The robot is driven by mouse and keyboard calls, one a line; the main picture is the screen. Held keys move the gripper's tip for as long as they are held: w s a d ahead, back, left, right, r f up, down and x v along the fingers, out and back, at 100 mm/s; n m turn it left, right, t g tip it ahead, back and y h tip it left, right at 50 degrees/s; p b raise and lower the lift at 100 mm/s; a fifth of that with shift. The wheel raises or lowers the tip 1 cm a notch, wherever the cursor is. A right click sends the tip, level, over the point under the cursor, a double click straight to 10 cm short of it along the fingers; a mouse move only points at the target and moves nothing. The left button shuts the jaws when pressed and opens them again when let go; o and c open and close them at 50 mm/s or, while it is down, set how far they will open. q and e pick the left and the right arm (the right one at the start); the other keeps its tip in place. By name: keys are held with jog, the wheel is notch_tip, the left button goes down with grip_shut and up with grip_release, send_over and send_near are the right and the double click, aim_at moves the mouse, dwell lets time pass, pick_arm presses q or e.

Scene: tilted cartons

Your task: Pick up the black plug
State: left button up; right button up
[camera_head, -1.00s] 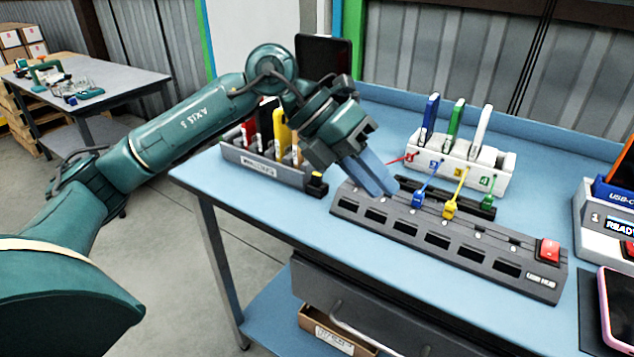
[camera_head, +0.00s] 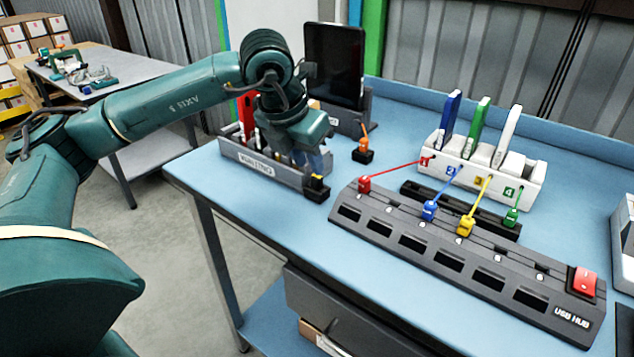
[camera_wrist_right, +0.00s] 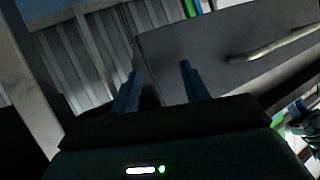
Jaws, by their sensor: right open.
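A small black plug with a yellow part (camera_head: 317,189) sits on the blue table at the right end of the grey bin. A second black plug, with an orange lead (camera_head: 363,152), stands farther back; I cannot tell which one the task names. My left gripper (camera_head: 319,163) points down just above and behind the yellow-and-black plug, over the bin's right end. Its blue fingers are partly hidden by the gripper body, and their gap is unclear. My right gripper (camera_wrist_right: 160,84) is open and empty in the right wrist view, below the table near a grey drawer front (camera_wrist_right: 240,40).
The grey bin (camera_head: 258,169) holds upright items. A dark USB hub (camera_head: 450,248) with a red switch lies to the right, with coloured plugs and leads running to a white holder (camera_head: 520,180). A dark tablet (camera_head: 335,68) stands behind.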

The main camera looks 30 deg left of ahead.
aim_at(315, 177)
pick_arm(q)
jog(key=x, duration=0.5)
jog(key=shift+w, duration=0.2)
jog(key=shift+c, duration=0.2)
grip_shut()
